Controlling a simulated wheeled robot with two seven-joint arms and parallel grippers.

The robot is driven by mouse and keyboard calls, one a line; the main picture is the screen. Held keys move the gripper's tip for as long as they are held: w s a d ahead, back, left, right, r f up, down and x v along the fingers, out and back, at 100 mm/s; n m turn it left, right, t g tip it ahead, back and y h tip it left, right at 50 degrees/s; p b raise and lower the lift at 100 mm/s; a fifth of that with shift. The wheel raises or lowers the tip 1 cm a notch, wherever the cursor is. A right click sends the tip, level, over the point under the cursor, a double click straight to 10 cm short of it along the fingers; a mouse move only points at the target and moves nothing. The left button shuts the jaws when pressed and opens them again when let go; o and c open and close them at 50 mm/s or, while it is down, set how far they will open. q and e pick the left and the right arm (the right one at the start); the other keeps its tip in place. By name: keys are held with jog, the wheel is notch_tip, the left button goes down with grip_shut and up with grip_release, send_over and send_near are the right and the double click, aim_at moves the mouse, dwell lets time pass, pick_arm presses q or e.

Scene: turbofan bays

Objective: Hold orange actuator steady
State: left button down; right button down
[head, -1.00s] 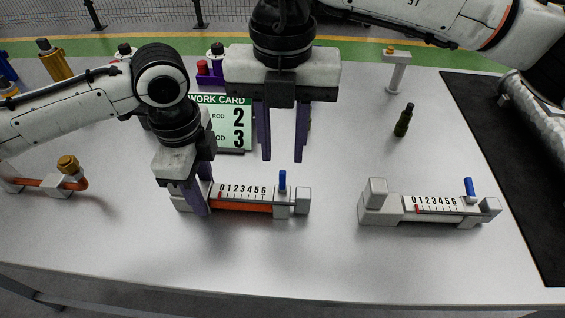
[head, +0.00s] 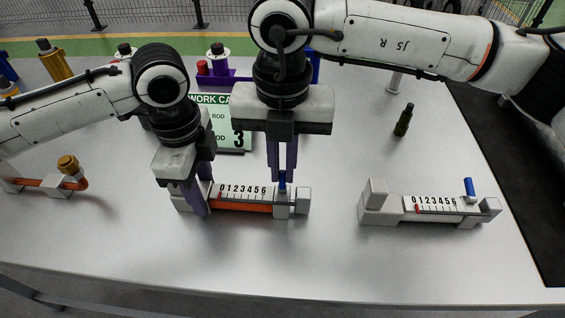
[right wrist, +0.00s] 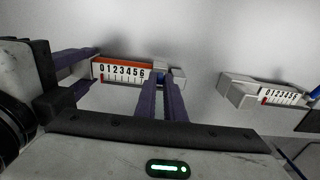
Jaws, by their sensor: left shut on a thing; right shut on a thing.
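The orange actuator (head: 243,207) lies on the grey table in the head view, with a white 0–6 scale, a red mark near 0 and an upright blue peg (head: 282,181) at its right end. My left gripper (head: 195,207) is shut on the actuator's left end block. My right gripper (head: 283,178) points down at the right end, shut on the blue peg. In the right wrist view, the right fingers (right wrist: 162,88) close around the peg, which they mostly hide; the actuator's orange edge and scale (right wrist: 122,72) show left of them.
A grey actuator (head: 432,206) with its own scale and blue peg stands to the right. A green work card (head: 233,135), partly hidden, and a dark green bottle-like part (head: 404,120) stand behind. An orange pipe with a brass cap (head: 68,165) is at left. The front table is clear.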

jog(key=shift+s+t, duration=0.35)
jog(key=shift+t, duration=0.45)
jog(key=shift+a, duration=0.1)
jog(key=c, duration=1.8)
grip_release()
jog(key=shift+c, duration=0.2)
notch_tip(320, 180, up, 12)
jog(key=s, duration=0.1)
jog(key=shift+s, duration=0.3)
jog(key=shift+a, duration=0.1)
pick_arm(q)
jog(key=c, duration=1.1)
grip_release()
